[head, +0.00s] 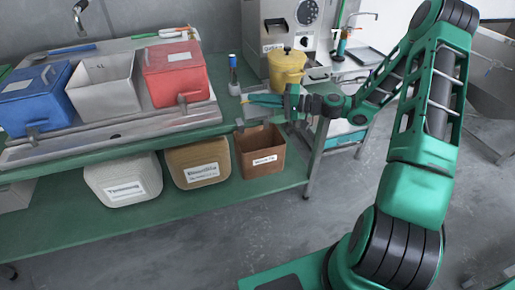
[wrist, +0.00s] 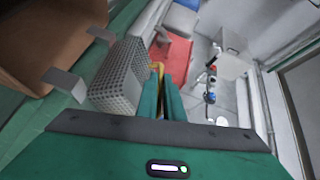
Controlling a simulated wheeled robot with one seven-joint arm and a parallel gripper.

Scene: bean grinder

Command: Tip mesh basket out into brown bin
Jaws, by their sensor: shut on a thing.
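The mesh basket (wrist: 122,75) is a grey perforated box, seen tilted in the wrist view beside my fingers. My gripper (wrist: 161,84) is shut on it, with a yellow piece at the fingertips; the exact grip is partly hidden. In the head view my gripper (head: 262,100) is above the brown bin, and the basket is hard to make out there. The brown bin (head: 262,171) is open-topped with a white label and stands below the bench's right end. In the wrist view the brown bin (wrist: 40,45) fills the upper left, close to the basket. The basket's contents are not visible.
A white bin (head: 122,180) and a tan bin (head: 197,164) stand left of the brown bin. A yellow pot (head: 288,68) and a blue-capped bottle (head: 233,72) stand on the bench near my gripper. Blue, white and red boxes (head: 175,75) stand farther left.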

